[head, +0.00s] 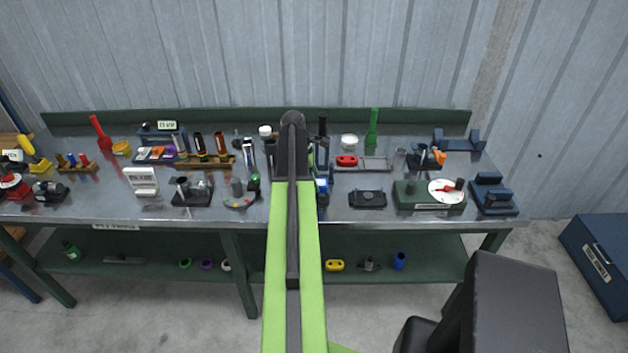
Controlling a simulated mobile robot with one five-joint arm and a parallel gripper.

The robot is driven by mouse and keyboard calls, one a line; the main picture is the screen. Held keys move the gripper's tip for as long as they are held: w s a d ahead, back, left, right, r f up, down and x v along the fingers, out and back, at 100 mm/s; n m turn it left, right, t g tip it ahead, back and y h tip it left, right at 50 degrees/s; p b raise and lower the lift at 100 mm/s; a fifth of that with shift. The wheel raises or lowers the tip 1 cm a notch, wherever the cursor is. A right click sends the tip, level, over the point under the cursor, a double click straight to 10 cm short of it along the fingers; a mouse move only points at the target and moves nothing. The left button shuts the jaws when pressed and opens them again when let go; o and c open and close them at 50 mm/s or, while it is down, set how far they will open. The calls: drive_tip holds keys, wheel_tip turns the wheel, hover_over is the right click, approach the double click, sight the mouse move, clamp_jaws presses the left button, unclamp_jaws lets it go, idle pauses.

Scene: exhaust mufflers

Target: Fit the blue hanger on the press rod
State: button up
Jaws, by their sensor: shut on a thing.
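My arm reaches straight out over the middle of the workbench. My gripper (292,150) is at its dark far end, seen from behind. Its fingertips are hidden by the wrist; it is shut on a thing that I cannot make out. I see no blue hanger for certain. A small blue and black object (322,190) shows just right of the arm on the bench, partly covered; I cannot tell what it is. I cannot pick out the press rod with certainty; the bench right behind my arm is hidden.
The steel workbench (100,203) is crowded. A red two-holed piece (346,161) lies by a grey tray. A black block (367,198) and a green box with a white dial (428,194) stand at the front right. A yellow piece (334,265) and a blue cylinder (399,260) are on the lower shelf.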

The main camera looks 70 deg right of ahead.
drive_tip(key=o, duration=1.3)
drive_tip(key=shift+o, duration=0.2)
drive_tip(key=p+v, duration=1.6)
drive_tip(key=v, duration=0.1)
drive_tip(key=shift+r+p, duration=0.2)
drive_tip(key=shift+p, duration=0.2)
drive_tip(key=shift+w, duration=0.1)
